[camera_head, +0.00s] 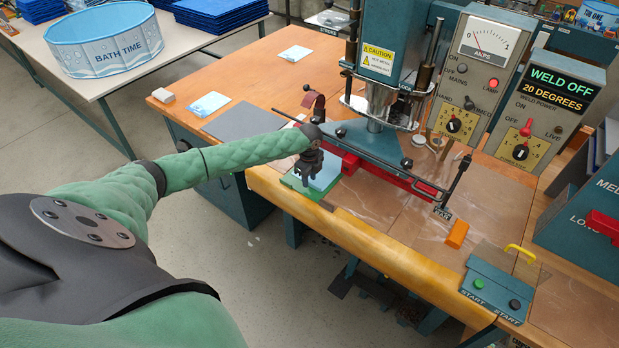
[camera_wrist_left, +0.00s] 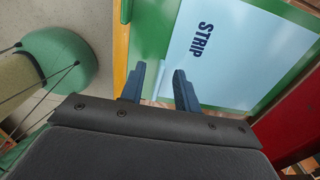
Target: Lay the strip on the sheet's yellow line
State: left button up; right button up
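A pale blue piece printed "STRIP" (camera_wrist_left: 235,55) lies in a green tray (camera_wrist_left: 148,38) in the left wrist view. In the head view the pale blue piece (camera_head: 327,176) and the green tray (camera_head: 301,187) are at the table's front edge, partly behind my left gripper (camera_head: 306,177). In the left wrist view my left gripper (camera_wrist_left: 156,82) has its two fingers apart with nothing held, over the tray beside the strip's edge; contact cannot be told. No yellow line shows clearly, so I cannot identify the task's sheet. My right gripper is not in view.
The welding machine (camera_head: 376,140) stands behind the tray, with a red bar (camera_head: 395,175) close by. A grey flat piece (camera_head: 236,122) and a pale blue one (camera_head: 208,104) lie left.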

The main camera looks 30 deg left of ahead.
pick_arm(q)
jog(key=shift+s+a+r+p, duration=0.1)
jog(key=shift+s+r+p, duration=0.15)
jog(key=shift+r+p, duration=0.4)
jog(key=shift+s+r+p, duration=0.2)
jog(key=shift+r+p, duration=0.3)
jog(key=shift+r, duration=0.25)
jog(key=shift+s+a+r+p, duration=0.1)
jog(key=shift+s+r+p, duration=0.2)
jog(key=shift+s+p, duration=0.3)
jog(key=shift+s+r+p, duration=0.3)
jog(key=shift+s+p, duration=0.25)
jog(key=shift+s, duration=0.05)
jog(key=shift+s+a+r, duration=0.1)
jog(key=shift+s+r, duration=0.2)
jog(key=shift+s, duration=0.65)
jog(key=shift+s+a+r, duration=0.1)
jog(key=shift+s+r, duration=0.2)
jog(key=shift+s, duration=0.6)
jog(key=shift+s+r, duration=0.3)
jog(key=shift+s, duration=0.65)
